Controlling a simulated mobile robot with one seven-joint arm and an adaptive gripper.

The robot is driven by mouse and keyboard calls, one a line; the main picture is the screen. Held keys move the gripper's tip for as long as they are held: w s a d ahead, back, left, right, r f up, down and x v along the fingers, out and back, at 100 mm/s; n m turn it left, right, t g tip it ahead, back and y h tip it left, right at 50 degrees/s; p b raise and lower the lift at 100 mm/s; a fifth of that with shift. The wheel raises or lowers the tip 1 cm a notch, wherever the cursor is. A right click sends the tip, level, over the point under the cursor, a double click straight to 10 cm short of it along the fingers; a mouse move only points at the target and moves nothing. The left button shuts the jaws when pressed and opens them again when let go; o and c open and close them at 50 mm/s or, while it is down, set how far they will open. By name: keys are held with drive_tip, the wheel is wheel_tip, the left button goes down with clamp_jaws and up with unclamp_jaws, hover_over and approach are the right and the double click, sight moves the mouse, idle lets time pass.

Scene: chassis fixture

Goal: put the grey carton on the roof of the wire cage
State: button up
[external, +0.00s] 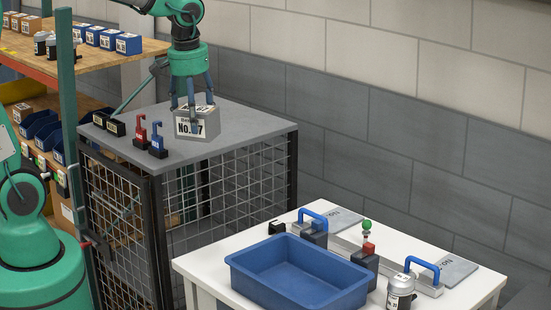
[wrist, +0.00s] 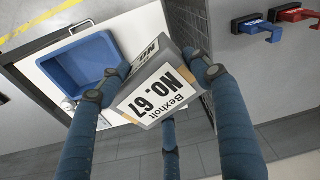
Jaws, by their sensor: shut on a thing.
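The grey carton (external: 197,127) has a white label, which reads "Bexholt NO. 67" in the wrist view (wrist: 160,93). My gripper (external: 191,106) points down and its blue fingers are shut on the carton; they also show around it in the wrist view (wrist: 155,88). The gap under the carton cannot be judged.
A red lockout (external: 140,132), a blue lockout (external: 157,146) and black blocks (external: 110,124) stand along the roof's left side. The roof's back right is clear. A white table (external: 215,270) with a blue bin (external: 300,272) stands beside the cage. Shelves (external: 95,55) are at left.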

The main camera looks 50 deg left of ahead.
drive_tip(key=w+a+r+n+p, duration=0.1)
drive_tip(key=w+a+n+p, duration=0.6)
drive_tip(key=w+a, duration=0.7)
drive_tip(key=shift+w+a+g+p, duration=0.35)
drive_tip(key=shift+a+p, duration=0.25)
drive_tip(key=shift+a, duration=0.45)
drive_tip(key=w+a+n+p, duration=0.1)
drive_tip(key=a+n+p, duration=0.1)
drive_tip(key=a, duration=0.3)
drive_tip(key=w+a+f+n+p, duration=0.1)
drive_tip(key=w+a, duration=0.1)
drive_tip(key=a, duration=0.3)
drive_tip(key=w+a+f+n+p, duration=0.1)
drive_tip(key=w+a+n+p, duration=0.1)
drive_tip(key=a, duration=0.3)
drive_tip(key=shift+w+f+n+g+p, duration=0.2)
drive_tip(key=shift+f+n+g+p, duration=0.05)
drive_tip(key=shift+n+p, duration=0.05)
drive_tip(key=shift+w+a+f, duration=0.1)
drive_tip(key=shift+f, duration=1.25)
drive_tip(key=shift+a+f, duration=0.1)
drive_tip(key=shift+f, duration=1.25)
